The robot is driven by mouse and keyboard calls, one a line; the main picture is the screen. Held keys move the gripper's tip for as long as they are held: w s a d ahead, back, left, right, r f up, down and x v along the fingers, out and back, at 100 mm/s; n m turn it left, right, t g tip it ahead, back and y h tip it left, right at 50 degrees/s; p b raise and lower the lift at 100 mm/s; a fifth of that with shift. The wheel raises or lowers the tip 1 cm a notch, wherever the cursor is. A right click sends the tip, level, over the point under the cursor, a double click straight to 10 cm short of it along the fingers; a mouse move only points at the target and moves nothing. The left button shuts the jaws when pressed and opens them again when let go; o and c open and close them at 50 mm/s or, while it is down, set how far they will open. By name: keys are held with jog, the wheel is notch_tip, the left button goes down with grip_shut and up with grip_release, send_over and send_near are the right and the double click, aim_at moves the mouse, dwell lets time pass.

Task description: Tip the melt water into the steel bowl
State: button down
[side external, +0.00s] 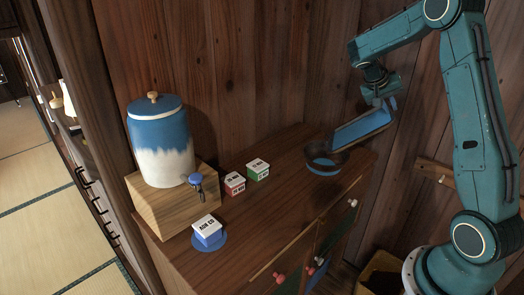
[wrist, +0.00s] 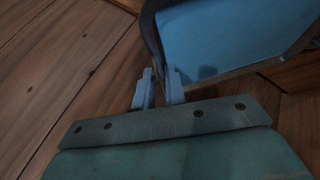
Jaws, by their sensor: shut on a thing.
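My gripper (side external: 383,99) is shut on the rim of a shallow dark tray (side external: 364,137) with a flat blue inside. The tray is tilted, its lower left end close above the bowl; I cannot tell whether it touches. The steel bowl (side external: 341,158) looks dark and stands on the cabinet top, with blue showing inside it and a blue patch at its base. I cannot make out a falling stream. In the wrist view the fingers (wrist: 158,92) grip the tray's dark rim, with the blue inside (wrist: 220,35) beyond. The bowl is not clearly visible there.
A blue and white lidded dispenser (side external: 160,140) stands on a wooden box (side external: 165,200) at left. A white-topped blue box (side external: 207,231) sits on a blue disc in front. Red (side external: 234,184) and green (side external: 258,170) boxes stand left of the bowl. A wooden wall is behind.

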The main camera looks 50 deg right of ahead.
jog(key=shift+n+g+h, duration=0.3)
jog(key=shift+g+h, duration=0.4)
jog(key=shift+g, duration=0.2)
jog(key=shift+w+a+r, duration=0.35)
jog(key=shift+w+r, duration=0.25)
jog(key=shift+w, duration=0.05)
jog(key=shift+w+a+r, duration=0.35)
jog(key=shift+w+r, duration=0.3)
jog(key=shift+w, duration=0.05)
jog(key=shift+w+a+r, duration=0.35)
jog(key=shift+w+r, duration=0.25)
jog(key=shift+w, duration=0.05)
jog(key=shift+r+m+t+y, duration=0.4)
jog(key=shift+r+t+y, duration=0.45)
jog(key=shift+t, duration=0.6)
jog(key=shift+r+m+t+y, duration=0.4)
jog(key=shift+r+t+y, duration=0.5)
jog(key=shift+t, duration=0.5)
jog(key=shift+r+m+t+y, duration=0.4)
jog(key=shift+r+t+y, duration=0.45)
jog(key=shift+t, duration=0.6)
jog(key=shift+f, duration=0.1)
